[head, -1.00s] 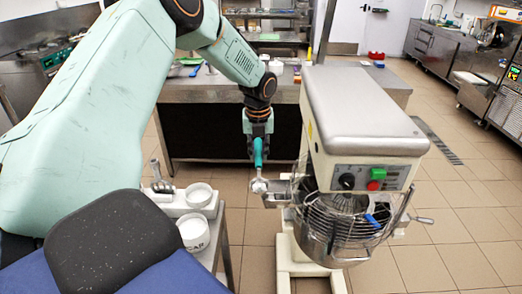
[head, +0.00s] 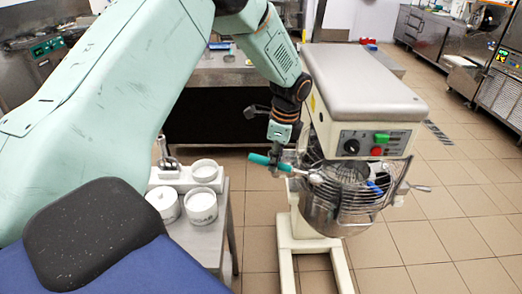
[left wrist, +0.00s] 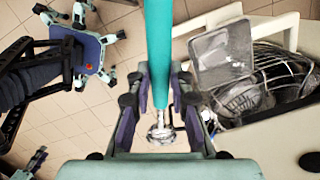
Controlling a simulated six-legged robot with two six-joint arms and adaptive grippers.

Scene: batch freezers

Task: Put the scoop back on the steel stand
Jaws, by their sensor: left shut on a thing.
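The scoop (head: 262,160) has a teal handle and a round metal head (head: 315,177). My left gripper (head: 276,158) is shut on the handle. It holds the scoop in the air, nearly level, with the head toward the mixer bowl's left rim. In the left wrist view the teal handle (left wrist: 158,50) runs between the fingers and the metal head (left wrist: 160,132) shows beyond them. A small upright metal piece (head: 165,152), possibly the steel stand, is at the left beside white containers; I cannot tell for sure. My right gripper is not in view.
A mixer (head: 362,85) with a wire-guarded bowl (head: 340,205) stands to the right. Tiled floor lies between this table and the mixer.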

